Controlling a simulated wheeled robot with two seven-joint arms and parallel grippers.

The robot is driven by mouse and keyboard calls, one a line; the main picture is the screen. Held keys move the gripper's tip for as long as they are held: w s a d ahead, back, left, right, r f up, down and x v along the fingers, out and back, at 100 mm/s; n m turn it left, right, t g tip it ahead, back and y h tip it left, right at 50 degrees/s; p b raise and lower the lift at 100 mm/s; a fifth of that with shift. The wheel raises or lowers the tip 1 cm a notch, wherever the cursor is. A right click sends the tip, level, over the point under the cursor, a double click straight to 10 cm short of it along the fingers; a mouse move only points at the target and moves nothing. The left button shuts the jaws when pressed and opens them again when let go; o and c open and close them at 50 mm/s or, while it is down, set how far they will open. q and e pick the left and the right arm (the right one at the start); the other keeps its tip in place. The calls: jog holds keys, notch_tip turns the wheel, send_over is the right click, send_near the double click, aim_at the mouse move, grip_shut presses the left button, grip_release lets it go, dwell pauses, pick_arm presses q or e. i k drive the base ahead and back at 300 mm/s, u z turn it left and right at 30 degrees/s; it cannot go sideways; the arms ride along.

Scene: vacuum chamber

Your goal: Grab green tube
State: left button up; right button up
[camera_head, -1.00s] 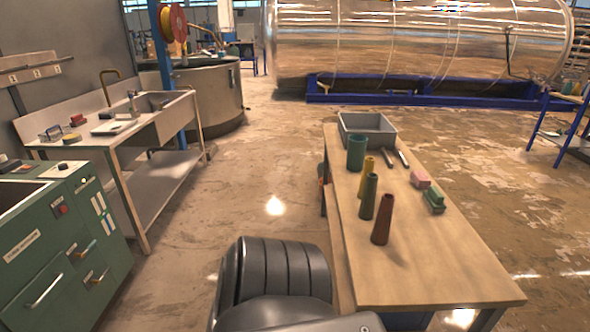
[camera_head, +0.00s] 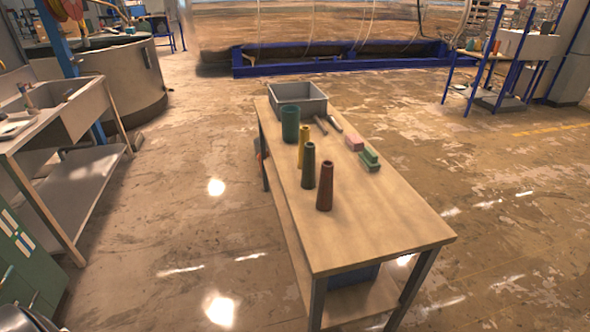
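A dark green tapered tube (camera_head: 309,166) stands upright on the wooden table (camera_head: 378,222). A yellow tube (camera_head: 303,147) stands behind it, and a reddish-brown tube (camera_head: 325,186) stands in front of it to the right. A wider teal-green cylinder (camera_head: 290,124) stands at the back left of this row, near the grey bin. Neither gripper shows in the head view. A dark rounded part at the lower left corner looks like a part of me.
A grey bin (camera_head: 297,99) sits at the table's far end. Two slim tools (camera_head: 327,125), a pink block (camera_head: 354,141) and a green block (camera_head: 370,160) lie on the table. The near part of the tabletop is bare. A sink bench (camera_head: 62,125) stands left; open floor lies between.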

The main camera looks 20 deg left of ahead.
aim_at(308, 179)
jog(key=i, duration=1)
